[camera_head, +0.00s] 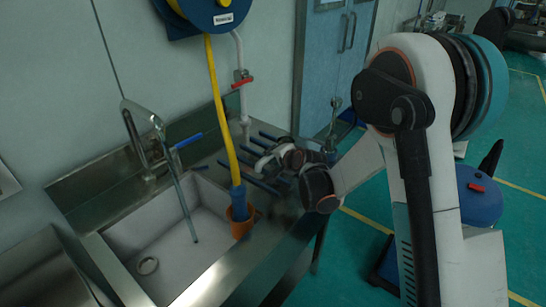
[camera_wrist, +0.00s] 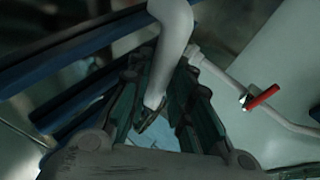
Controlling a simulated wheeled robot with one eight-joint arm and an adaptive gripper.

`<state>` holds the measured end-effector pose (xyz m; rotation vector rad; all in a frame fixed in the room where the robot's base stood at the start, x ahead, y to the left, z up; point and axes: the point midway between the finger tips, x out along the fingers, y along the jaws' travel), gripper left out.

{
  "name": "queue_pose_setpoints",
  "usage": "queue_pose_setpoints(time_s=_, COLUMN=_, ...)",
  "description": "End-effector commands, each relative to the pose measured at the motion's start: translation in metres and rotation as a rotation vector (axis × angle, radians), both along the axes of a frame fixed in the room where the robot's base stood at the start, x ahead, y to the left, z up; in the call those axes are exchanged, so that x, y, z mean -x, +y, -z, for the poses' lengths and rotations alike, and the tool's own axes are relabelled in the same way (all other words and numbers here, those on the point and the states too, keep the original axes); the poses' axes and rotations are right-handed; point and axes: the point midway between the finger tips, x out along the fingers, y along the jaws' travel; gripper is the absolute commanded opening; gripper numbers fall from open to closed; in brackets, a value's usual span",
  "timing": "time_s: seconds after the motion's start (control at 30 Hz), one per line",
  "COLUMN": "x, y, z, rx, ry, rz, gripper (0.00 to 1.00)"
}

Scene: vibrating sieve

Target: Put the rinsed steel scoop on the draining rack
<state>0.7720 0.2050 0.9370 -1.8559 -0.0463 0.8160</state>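My gripper (camera_head: 284,158) is over the draining rack, a row of blue rods (camera_head: 264,187) right of the sink. In the wrist view, a smooth pale grey curved piece, seemingly the steel scoop's handle (camera_wrist: 173,30), runs down between the dark green fingers of my gripper (camera_wrist: 166,64). Its end lies inside the finger gap, and the fingertips close in on both its sides. In the head view a small pale shape at the gripper's tip, likely the scoop (camera_head: 265,162), is over the rods. Whether it touches them is unclear. Blue rods (camera_wrist: 75,50) also show in the wrist view.
The steel sink (camera_head: 130,232) with its tap (camera_head: 135,135) is at left. A yellow hose (camera_head: 218,100) hangs down to a blue nozzle in an orange holder (camera_head: 241,222) near the rack. A wall pipe with a red valve handle (camera_head: 242,83) stands close behind the rack.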

Motion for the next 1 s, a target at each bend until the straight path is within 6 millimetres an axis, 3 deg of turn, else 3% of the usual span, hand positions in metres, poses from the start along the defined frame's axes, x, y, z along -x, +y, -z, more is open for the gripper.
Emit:
queue_pose_setpoints(time_s=0.1, x=0.0, y=0.0, z=0.0, rx=0.0, ry=0.0, rz=0.0, gripper=0.39)
queue_pose_setpoints(time_s=0.5, x=0.001, y=-0.001, z=-0.005, rx=0.0, ry=0.0, rz=0.0, gripper=0.39)
queue_pose_setpoints(time_s=1.0, x=0.072, y=-0.037, z=-0.052, rx=0.0, ry=0.0, rz=0.001, gripper=0.39)
